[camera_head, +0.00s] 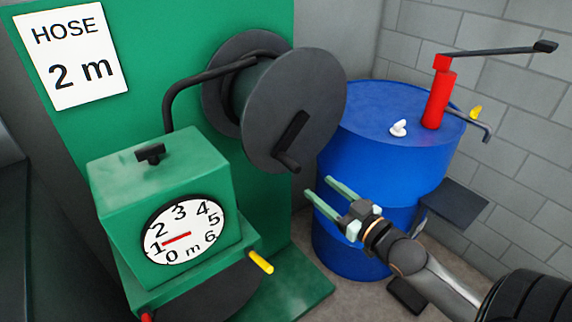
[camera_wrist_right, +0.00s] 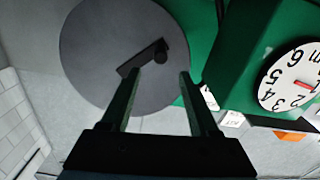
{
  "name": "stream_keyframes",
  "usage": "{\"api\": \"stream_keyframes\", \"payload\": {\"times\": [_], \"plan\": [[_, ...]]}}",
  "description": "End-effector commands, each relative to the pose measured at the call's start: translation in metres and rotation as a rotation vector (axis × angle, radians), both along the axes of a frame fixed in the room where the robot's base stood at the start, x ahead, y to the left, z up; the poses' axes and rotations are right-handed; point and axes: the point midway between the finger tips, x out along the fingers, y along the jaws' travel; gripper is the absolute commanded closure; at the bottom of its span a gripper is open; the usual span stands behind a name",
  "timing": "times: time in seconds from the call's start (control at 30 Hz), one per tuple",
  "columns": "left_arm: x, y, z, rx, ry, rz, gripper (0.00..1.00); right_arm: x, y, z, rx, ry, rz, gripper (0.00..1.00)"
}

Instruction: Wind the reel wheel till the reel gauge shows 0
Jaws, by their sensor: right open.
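The reel wheel (camera_head: 292,100) is a dark grey disc on the green panel, with a black crank arm ending in a handle (camera_head: 287,162) at its lower part. The reel gauge (camera_head: 184,229) is a white dial marked 0 to 6 m on a green box; its red needle points at about 1. My right gripper (camera_head: 319,187) is open and empty, just below and right of the crank handle and apart from it. In the right wrist view the wheel (camera_wrist_right: 95,60) lies beyond the open fingers (camera_wrist_right: 160,80), and the gauge (camera_wrist_right: 290,77) appears upside down at right. My left gripper is not in view.
A sign (camera_head: 70,57) on the panel reads "HOSE 2 m". A black hose (camera_head: 190,82) runs from the reel to the box. A blue drum (camera_head: 380,150) with a red pump (camera_head: 438,95) stands right of the wheel. A yellow handle (camera_head: 261,262) sticks out below the gauge.

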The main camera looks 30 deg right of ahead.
Motion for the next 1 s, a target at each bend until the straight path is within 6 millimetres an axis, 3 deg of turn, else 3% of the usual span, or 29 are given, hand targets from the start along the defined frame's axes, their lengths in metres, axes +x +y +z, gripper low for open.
{"api": "stream_keyframes", "payload": {"times": [0.17, 0.7, 1.0], "plan": [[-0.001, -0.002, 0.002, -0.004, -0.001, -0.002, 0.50, 0.015, 0.001, 0.002, 0.001, -0.003, 0.000, 0.38], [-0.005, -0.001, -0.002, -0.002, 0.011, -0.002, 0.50, 0.094, 0.007, 0.001, 0.000, -0.001, -0.001, 0.38], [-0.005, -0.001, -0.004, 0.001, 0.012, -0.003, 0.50, 0.119, 0.010, 0.000, 0.000, 0.002, 0.000, 0.38]]}}
